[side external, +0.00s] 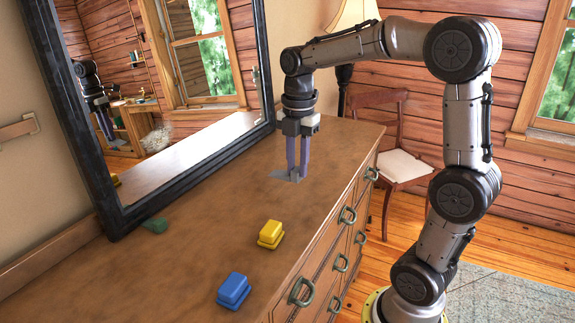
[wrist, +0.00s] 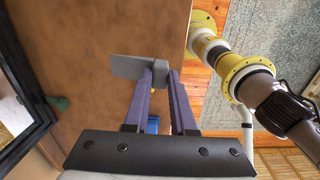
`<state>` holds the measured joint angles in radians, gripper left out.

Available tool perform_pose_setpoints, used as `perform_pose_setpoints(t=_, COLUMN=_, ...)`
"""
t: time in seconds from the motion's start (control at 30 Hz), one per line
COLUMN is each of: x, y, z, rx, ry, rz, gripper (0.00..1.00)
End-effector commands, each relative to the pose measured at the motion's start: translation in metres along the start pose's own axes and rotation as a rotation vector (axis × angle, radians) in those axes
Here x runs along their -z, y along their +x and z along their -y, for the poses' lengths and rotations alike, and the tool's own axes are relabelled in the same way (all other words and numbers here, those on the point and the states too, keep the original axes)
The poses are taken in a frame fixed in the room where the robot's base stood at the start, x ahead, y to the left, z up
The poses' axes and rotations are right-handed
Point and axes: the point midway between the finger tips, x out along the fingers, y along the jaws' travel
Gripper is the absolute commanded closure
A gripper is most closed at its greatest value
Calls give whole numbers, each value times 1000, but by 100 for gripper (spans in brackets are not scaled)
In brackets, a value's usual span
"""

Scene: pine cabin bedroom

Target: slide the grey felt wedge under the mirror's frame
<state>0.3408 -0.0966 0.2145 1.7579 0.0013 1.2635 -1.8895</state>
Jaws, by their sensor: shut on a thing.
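The grey felt wedge (side external: 281,174) is at the dresser top, right of the mirror's black frame (side external: 190,181) and clear of it. My gripper (side external: 296,177) points down and is shut on the wedge's thicker end. In the wrist view the wedge (wrist: 127,67) sticks out to the left from between my fingertips (wrist: 160,72), toward the mirror frame (wrist: 24,68), with bare wood between them. I cannot tell whether the wedge touches the wood or hangs just above it.
A green piece (side external: 155,226) lies beside the frame's near lower corner. A yellow block (side external: 271,234) and a blue block (side external: 234,290) stand near the dresser's front edge. The dresser top (side external: 190,260) is otherwise clear. A lamp (side external: 350,25) stands behind.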

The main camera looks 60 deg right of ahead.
Motion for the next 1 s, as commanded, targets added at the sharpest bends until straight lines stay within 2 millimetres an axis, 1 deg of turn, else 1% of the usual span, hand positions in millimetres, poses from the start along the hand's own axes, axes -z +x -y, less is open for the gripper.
perform_pose_setpoints(t=0.07, x=-2, y=-10, z=-5, rx=-6, ry=1, rz=1, gripper=100)
perform_pose_setpoints(t=0.17, x=-7, y=-23, z=-24, rx=-6, ry=1, rz=1, gripper=100)
perform_pose_setpoints(t=0.23, x=-13, y=-31, z=-44, rx=-7, ry=0, rz=0, gripper=100)
perform_pose_setpoints(t=0.33, x=-22, y=-37, z=-75, rx=-8, ry=-2, rz=0, gripper=100)
perform_pose_setpoints(t=0.5, x=-36, y=-35, z=-125, rx=-10, ry=-6, rz=0, gripper=100)
perform_pose_setpoints(t=0.63, x=-45, y=-26, z=-160, rx=-12, ry=-9, rz=0, gripper=100)
perform_pose_setpoints(t=0.77, x=-54, y=-9, z=-193, rx=-12, ry=-12, rz=-1, gripper=100)
perform_pose_setpoints(t=0.9, x=-60, y=17, z=-223, rx=-14, ry=-16, rz=-1, gripper=100)
perform_pose_setpoints(t=1.0, x=-63, y=39, z=-238, rx=-16, ry=-18, rz=-1, gripper=100)
